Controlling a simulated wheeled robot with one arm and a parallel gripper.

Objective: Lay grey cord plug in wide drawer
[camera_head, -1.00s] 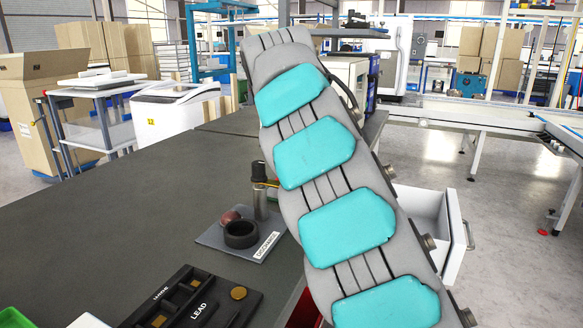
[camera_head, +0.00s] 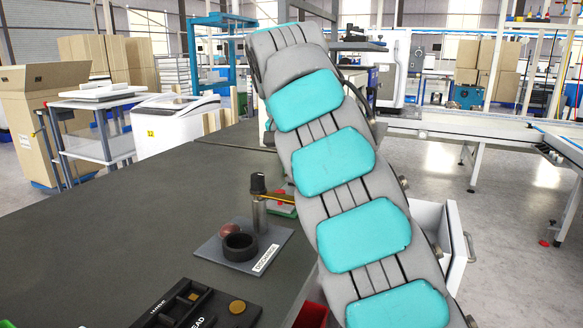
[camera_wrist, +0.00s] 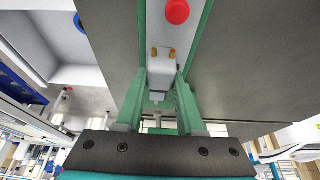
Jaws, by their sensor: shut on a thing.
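The grey cord plug (camera_wrist: 161,72), with two brass pins, sits between the green fingers of my gripper (camera_wrist: 160,88) in the wrist view. The fingers are shut on it. In the head view my arm hides the gripper and the plug. An open white drawer (camera_head: 454,245) with a grey handle shows at the right, past my arm. My arm covers part of it, and I cannot tell whether it is the wide drawer.
On the dark bench (camera_head: 120,225) stand a grey plate labelled DISCHARGE (camera_head: 205,250) with a black ring (camera_head: 239,247) and a post (camera_head: 259,205), and a black LEAD tray (camera_head: 175,305). A red bin (camera_head: 312,316) is by the bench edge. A red round thing (camera_wrist: 177,11) shows in the wrist view.

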